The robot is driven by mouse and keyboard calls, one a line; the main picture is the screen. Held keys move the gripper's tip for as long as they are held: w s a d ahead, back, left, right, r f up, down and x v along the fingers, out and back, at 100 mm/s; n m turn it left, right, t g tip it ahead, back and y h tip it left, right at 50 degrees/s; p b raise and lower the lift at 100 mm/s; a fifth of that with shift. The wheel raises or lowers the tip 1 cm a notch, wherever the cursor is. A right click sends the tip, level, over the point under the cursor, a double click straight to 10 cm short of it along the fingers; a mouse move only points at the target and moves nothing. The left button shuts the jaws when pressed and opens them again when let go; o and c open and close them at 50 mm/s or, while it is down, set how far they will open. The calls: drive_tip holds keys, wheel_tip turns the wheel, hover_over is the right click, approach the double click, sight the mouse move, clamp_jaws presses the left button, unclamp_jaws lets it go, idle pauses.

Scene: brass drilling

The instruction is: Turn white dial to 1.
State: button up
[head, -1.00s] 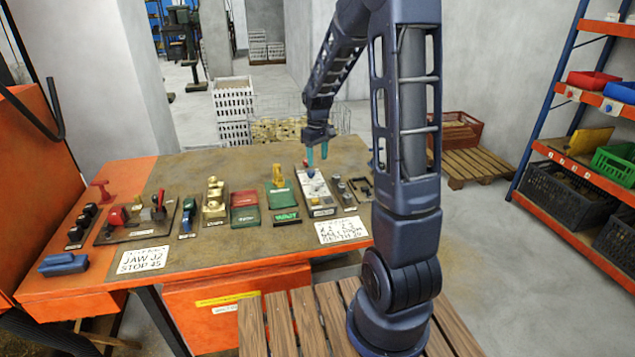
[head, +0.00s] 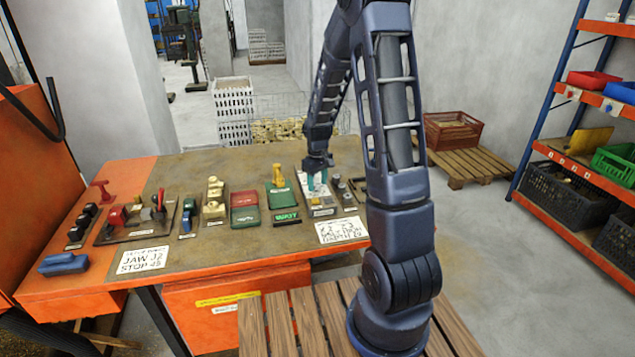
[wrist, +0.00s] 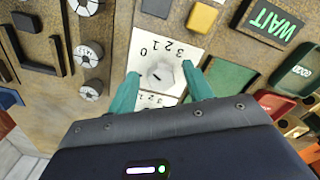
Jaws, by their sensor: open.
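The white dial (wrist: 159,74) is a round knob on a white plate (wrist: 180,48) printed with the numbers 0 to 3. A small dark mark shows on its face, but I cannot tell which number it points to. My gripper (wrist: 160,92) is open, with its teal fingers on either side of the dial's near side in the wrist view. I cannot tell whether they touch it. In the head view my gripper (head: 318,181) is low over the white panel (head: 323,202), and the dial is hidden there. Part of a second number scale (wrist: 158,100) shows below the dial in the wrist view.
Small grey knobs (wrist: 89,53) stand on the panel to the left in the wrist view.

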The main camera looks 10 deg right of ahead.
drive_tip(key=c, duration=1)
drive_tip(key=shift+m, duration=0.3)
drive_tip(key=shift+a+m, duration=0.15)
drive_tip(key=shift+m, duration=2.45)
drive_tip(key=o, duration=1)
drive_tip(key=shift+r, duration=0.1)
